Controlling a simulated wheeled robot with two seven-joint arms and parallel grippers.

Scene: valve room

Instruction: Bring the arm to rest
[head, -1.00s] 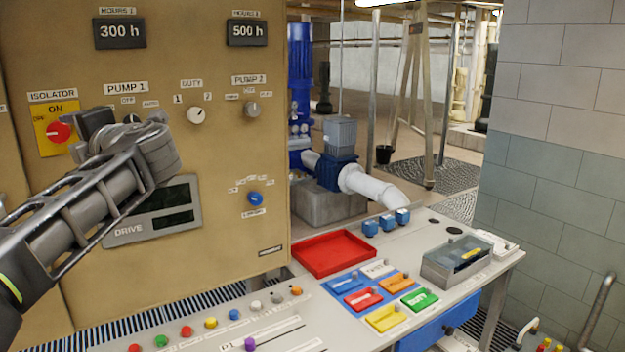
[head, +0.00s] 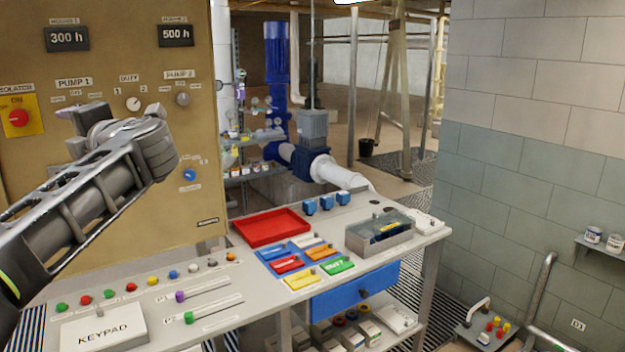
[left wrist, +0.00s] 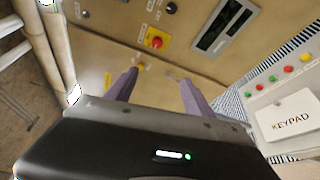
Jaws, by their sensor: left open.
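My left arm comes in from the left in the head view, raised in front of the tan control panel (head: 120,220). My left gripper (head: 75,128) is at the arm's far end, partly hidden behind the wrist. In the left wrist view its two purple-grey fingers (left wrist: 158,88) stand wide apart with nothing between them. The panel with the red isolator knob (left wrist: 155,41) lies beyond the fingers, apart from them. My right gripper is not in these views.
Below and right of the arm is a grey desk (head: 215,275) with a keypad (head: 104,329), coloured buttons and sliders. A red tray (head: 271,228), coloured tags and a grey box (head: 380,234) stand farther right. A tiled wall (head: 540,150) closes the right side.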

